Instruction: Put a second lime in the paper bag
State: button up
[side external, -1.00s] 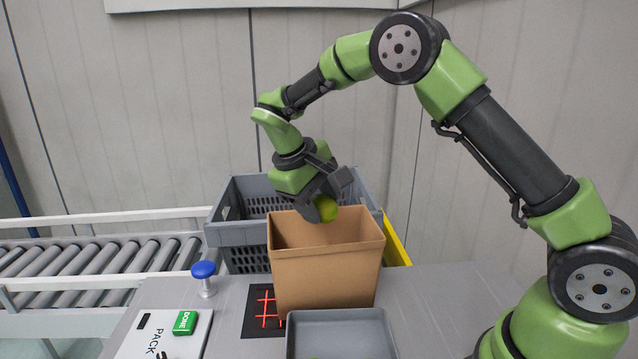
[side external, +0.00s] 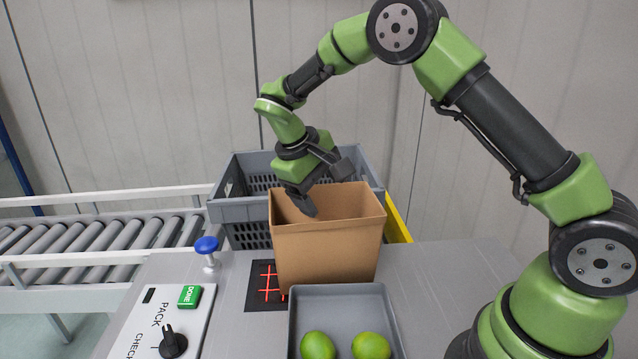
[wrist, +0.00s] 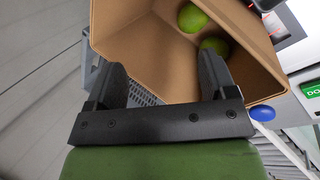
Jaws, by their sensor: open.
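The brown paper bag (side external: 326,255) stands upright and open on the grey table. My gripper (side external: 326,192) is tilted over the bag's mouth, open and empty, with one finger dipping behind the front rim. In the wrist view its fingers (wrist: 160,70) are wide apart at the opening. Two more limes, a left one (side external: 318,346) and a right one (side external: 371,347), sit in the grey tray (side external: 338,293) in front of the bag.
A grey crate (side external: 232,212) stands right behind the bag, with a roller conveyor (side external: 90,243) to the left. A blue button (side external: 206,244) and a control panel with a green DONE key (side external: 189,296) are left of the tray. The table right of the tray looks clear.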

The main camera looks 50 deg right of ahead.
jog(key=v, duration=1)
jog(key=s+r+t+y, duration=0.2)
jog(key=s+r, duration=0.4)
jog(key=s+a+m+t+y, duration=0.2)
jog(key=s+t, duration=0.5)
jog(key=s, duration=0.9)
jog(key=m+y, duration=0.1)
jog(key=y, duration=0.1)
jog(key=shift+s+f+m+y, duration=0.2)
jog(key=shift+s+m+y, duration=0.1)
jog(key=shift+a, duration=0.1)
dwell(1.1)
